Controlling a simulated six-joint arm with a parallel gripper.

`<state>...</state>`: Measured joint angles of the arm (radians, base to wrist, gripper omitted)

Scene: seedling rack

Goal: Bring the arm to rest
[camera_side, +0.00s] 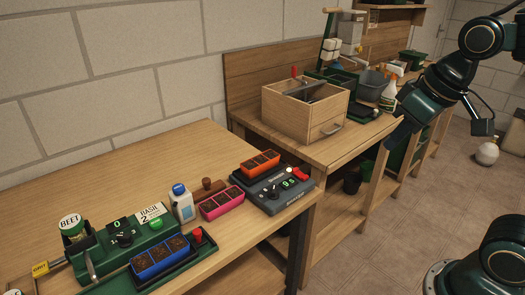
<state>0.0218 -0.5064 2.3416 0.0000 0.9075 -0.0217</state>
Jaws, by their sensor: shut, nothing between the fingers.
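My arm, dark green, comes in at the upper right of the side view. My gripper (397,138) hangs at its lower left end, in the air in front of the back bench, near its right-hand front edge. It is shut and holds nothing. Its fingers are small and dark here, and their tips are hard to make out. It is well apart from the trays and devices on the front table.
The front table (120,160) bears a blue tray (160,257), pink tray (222,203), orange tray (260,163) on a grey device (277,190), and a white bottle (182,204). A wooden box (305,108) stands on the back bench. Floor at right is mostly clear.

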